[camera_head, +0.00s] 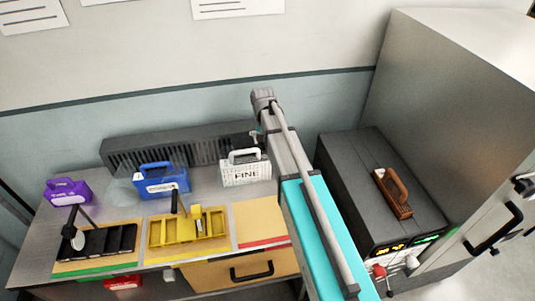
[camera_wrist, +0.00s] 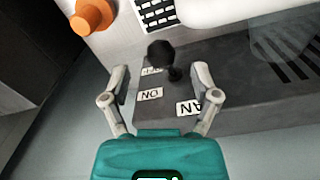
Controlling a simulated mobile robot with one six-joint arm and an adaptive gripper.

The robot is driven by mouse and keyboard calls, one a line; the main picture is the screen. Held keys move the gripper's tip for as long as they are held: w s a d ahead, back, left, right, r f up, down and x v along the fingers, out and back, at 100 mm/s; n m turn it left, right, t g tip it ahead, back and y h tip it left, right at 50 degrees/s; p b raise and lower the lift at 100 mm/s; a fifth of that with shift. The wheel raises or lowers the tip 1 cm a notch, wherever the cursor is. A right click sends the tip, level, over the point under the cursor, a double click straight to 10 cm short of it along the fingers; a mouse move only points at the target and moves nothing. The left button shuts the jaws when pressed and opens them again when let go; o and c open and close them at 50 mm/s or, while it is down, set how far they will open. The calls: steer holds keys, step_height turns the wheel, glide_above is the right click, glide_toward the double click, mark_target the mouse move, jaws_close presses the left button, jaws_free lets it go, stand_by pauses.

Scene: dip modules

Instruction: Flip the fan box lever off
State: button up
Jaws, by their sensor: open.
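The fan box (camera_head: 150,150) is a long dark grey box with vent slots along the back of the bench. In the wrist view the box (camera_wrist: 235,118) carries white ON and FAN labels and another label partly hidden. Its lever (camera_wrist: 160,52) has a round black knob on a short stem. My gripper (camera_wrist: 160,75) is open, one finger on each side of the lever's lower part in the picture. Nothing is held, and I cannot tell whether a finger touches the lever. In the head view my arm hides much of the box's right end.
A white FINE module (camera_head: 245,173), a blue module (camera_head: 162,184) and a purple module (camera_head: 68,192) stand before the box. Yellow (camera_head: 185,235) and black (camera_head: 97,242) racks sit in front. A dark oven-like unit (camera_head: 350,165) with a brown module (camera_head: 391,192) stands right.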

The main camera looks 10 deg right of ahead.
steer(key=shift+f+b, duration=2.25)
steer(key=shift+f, duration=0.25)
jaws_close()
